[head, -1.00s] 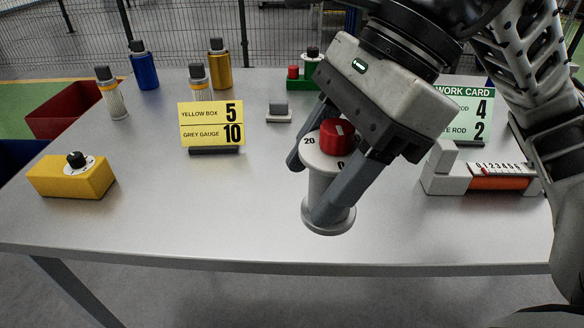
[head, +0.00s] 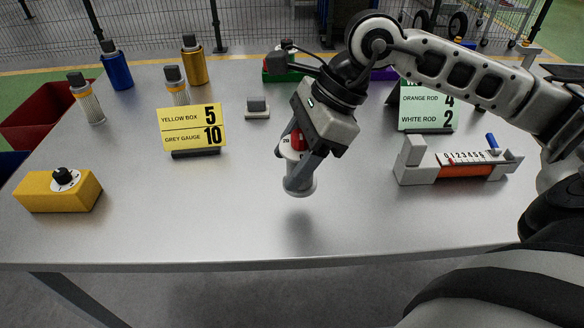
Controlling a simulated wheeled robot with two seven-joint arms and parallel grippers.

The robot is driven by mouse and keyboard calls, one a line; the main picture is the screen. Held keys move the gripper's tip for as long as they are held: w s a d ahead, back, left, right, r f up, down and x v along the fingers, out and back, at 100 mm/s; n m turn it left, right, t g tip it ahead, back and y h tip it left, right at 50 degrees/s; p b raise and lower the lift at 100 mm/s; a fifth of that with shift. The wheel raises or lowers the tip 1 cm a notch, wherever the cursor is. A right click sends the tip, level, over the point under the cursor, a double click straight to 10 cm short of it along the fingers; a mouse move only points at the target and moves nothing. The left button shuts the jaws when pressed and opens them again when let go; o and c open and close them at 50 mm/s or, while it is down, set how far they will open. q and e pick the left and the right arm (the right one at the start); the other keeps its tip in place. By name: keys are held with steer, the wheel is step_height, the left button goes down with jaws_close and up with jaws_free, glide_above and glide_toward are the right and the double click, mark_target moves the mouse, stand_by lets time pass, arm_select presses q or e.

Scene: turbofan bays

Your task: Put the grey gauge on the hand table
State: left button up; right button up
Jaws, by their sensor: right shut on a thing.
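The grey gauge (head: 300,184) is a pale grey spool shape with a red knob on top. My right gripper (head: 301,168) is shut on it, with a finger on each side of its body. The gauge is a little tilted and hangs above the front middle of a grey metal table (head: 225,225); a soft shadow lies on the top below it. No label shows whether this is the hand table. My left gripper is not in view.
A yellow box (head: 62,190) with a black knob stands at left. A yellow card (head: 192,127) reads grey gauge 10. A grey fixture with an orange rod (head: 465,171) and a green card (head: 427,108) stand at right. Several bottles stand at back left. The front middle is clear.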

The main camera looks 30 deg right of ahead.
steer(key=shift+w+d+f, duration=0.25)
steer(key=shift+w+f, duration=0.25)
steer(key=shift+f, duration=0.05)
steer(key=f, duration=0.3)
steer(key=shift+w+d+f+p, duration=0.1)
steer(key=shift+w+d+p, duration=0.15)
steer(key=shift+p, duration=0.1)
steer(key=shift+f, duration=0.55)
steer(key=o, duration=1.2)
steer(key=shift+r, duration=0.3)
arm_select(q)
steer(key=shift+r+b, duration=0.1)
steer(key=shift+b, duration=0.25)
arm_select(e)
steer(key=v, duration=1.1)
steer(key=shift+d+r, duration=0.2)
steer(key=shift+r, duration=0.1)
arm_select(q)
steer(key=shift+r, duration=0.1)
arm_select(e)
steer(key=shift+s, duration=0.1)
